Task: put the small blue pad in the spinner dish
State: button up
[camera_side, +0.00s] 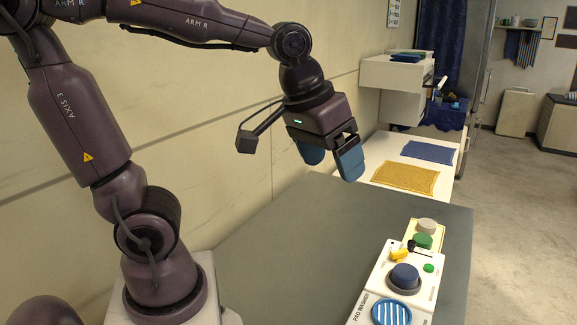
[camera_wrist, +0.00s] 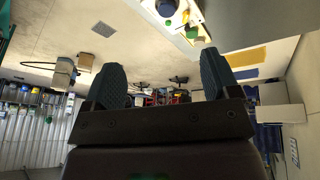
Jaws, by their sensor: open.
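My gripper (camera_side: 331,160) is open and empty, with two blue fingertips, raised above the grey table and well up and left of the pad washer. Its fingers (camera_wrist: 162,80) also show spread in the wrist view. The white pad washer (camera_side: 367,303) stands at the table's right side. A small dark-blue round pad (camera_side: 404,273) sits on a dark round base on it; I cannot tell whether that base is the spinner dish. It shows cut off at the top of the wrist view (camera_wrist: 166,8). A blue-and-white ribbed disc (camera_side: 391,312) lies in front of it.
Behind the blue pad are a yellow part (camera_side: 399,254), a green button (camera_side: 428,268) and a cream tray holding a green pad (camera_side: 423,241) and a pale pad (camera_side: 427,226). Yellow (camera_side: 405,177) and blue (camera_side: 428,152) cloths lie farther back. The table's left is clear.

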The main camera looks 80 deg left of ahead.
jog(key=s+m+t, duration=0.1)
jog(key=s+m, duration=0.2)
jog(key=s, duration=0.3)
jog(key=shift+s+d+f+m, duration=0.25)
jog(key=shift+f+m, duration=0.05)
jog(key=shift+f, duration=0.05)
jog(key=shift+c, duration=0.3)
dwell(1.3)
